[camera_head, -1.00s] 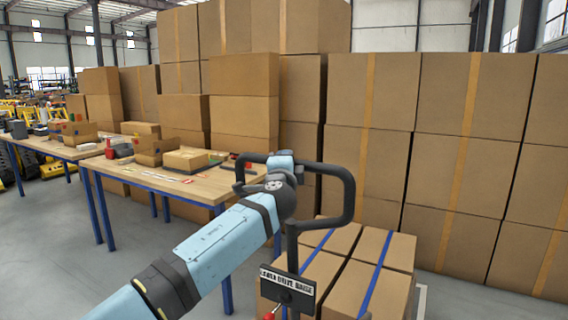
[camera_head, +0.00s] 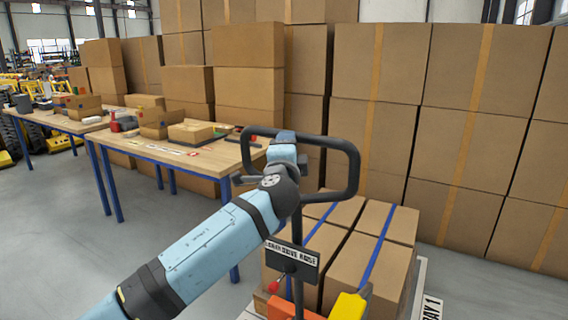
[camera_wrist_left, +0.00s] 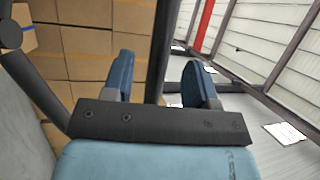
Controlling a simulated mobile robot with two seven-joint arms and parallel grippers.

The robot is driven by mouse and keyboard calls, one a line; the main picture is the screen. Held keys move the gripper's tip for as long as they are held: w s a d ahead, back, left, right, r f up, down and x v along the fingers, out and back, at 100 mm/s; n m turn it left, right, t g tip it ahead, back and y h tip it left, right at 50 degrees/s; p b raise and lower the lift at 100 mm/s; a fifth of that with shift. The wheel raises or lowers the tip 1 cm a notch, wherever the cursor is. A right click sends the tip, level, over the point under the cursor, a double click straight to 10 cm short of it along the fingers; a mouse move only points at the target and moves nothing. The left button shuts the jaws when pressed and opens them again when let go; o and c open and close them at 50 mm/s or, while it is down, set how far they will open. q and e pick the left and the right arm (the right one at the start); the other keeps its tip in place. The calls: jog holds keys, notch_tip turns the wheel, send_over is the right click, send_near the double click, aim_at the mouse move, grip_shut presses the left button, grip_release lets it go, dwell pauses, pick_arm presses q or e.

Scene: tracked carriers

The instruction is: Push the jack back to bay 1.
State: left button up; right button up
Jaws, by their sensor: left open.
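The jack's black loop handle (camera_head: 351,165) stands upright at the middle of the head view. Below it are a lever plate (camera_head: 292,257) marked with drive and raise positions, and a red-knobbed lever (camera_head: 274,286). My left gripper (camera_head: 284,138) is at the left part of the loop, its fingers open. In the left wrist view, a dark bar of the handle (camera_wrist_left: 160,50) passes between the two spread fingers (camera_wrist_left: 165,85); I cannot tell whether they touch it. A sign (camera_head: 431,308) ending in "AY 1" shows at the bottom right. My right gripper is not in view.
Cartons with blue straps (camera_head: 372,258) stand just beyond the handle. Orange (camera_head: 290,309) and yellow (camera_head: 347,306) parts show at the bottom edge. A tall carton wall (camera_head: 455,135) closes the back and right. A workbench (camera_head: 215,160) stands left; grey floor is open at lower left.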

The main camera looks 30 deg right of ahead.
pick_arm(q)
jog(key=v, duration=0.7)
jog(key=shift+p, duration=0.35)
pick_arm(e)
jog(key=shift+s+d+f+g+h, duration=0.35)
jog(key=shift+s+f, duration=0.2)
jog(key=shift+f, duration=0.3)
pick_arm(q)
jog(key=shift+s+a, duration=0.1)
jog(key=shift+s, duration=0.05)
